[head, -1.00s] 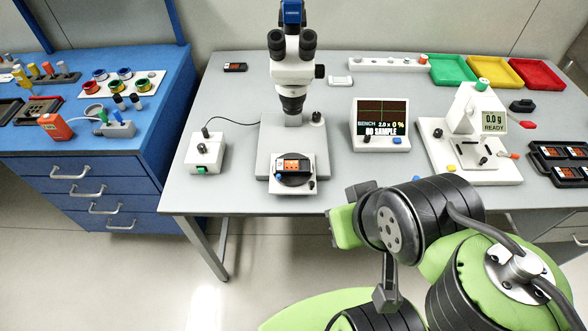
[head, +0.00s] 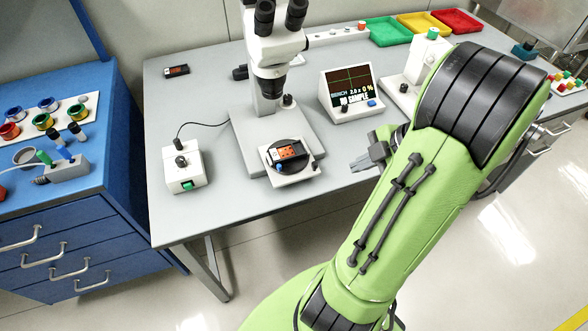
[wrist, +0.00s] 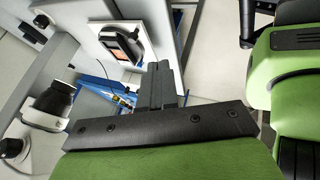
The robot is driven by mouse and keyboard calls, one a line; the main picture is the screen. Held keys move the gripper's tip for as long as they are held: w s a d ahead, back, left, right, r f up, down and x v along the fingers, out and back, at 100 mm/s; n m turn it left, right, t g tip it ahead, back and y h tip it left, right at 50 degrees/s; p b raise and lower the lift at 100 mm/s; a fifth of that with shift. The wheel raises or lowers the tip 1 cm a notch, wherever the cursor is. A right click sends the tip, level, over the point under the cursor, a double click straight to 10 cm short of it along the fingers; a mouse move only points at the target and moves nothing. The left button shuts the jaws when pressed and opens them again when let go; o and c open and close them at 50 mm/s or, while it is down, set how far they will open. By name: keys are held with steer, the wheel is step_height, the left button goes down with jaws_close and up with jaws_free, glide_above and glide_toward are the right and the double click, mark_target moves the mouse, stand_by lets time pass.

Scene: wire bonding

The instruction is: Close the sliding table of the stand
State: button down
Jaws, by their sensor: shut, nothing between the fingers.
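The microscope stand (head: 238,152) stands on the grey table. Its white sliding table (head: 305,171) sticks out past the front of the base. A black round plate with an orange-and-black sample (head: 287,153) sits on it, with a small blue knob at its front left. My gripper (head: 362,164) is shut and empty, to the right of the sliding table and apart from it, near the table's front edge. In the wrist view the shut fingers (wrist: 162,72) point toward the sliding table (wrist: 112,42), which shows at the upper left.
A white control box (head: 183,167) with a cable stands left of the stand. The microscope head (head: 268,50) overhangs the base. Open floor lies before the table.

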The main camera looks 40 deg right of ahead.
steer(key=x, duration=0.3)
steer(key=w+d+b+x, duration=0.1)
steer(key=x, duration=0.3)
steer(key=w+b+x, duration=0.1)
steer(key=x, duration=0.3)
steer(key=shift+d+r, duration=0.15)
steer(key=shift+r, duration=0.1)
steer(key=shift+w+d, duration=0.1)
steer(key=shift+w, duration=0.45)
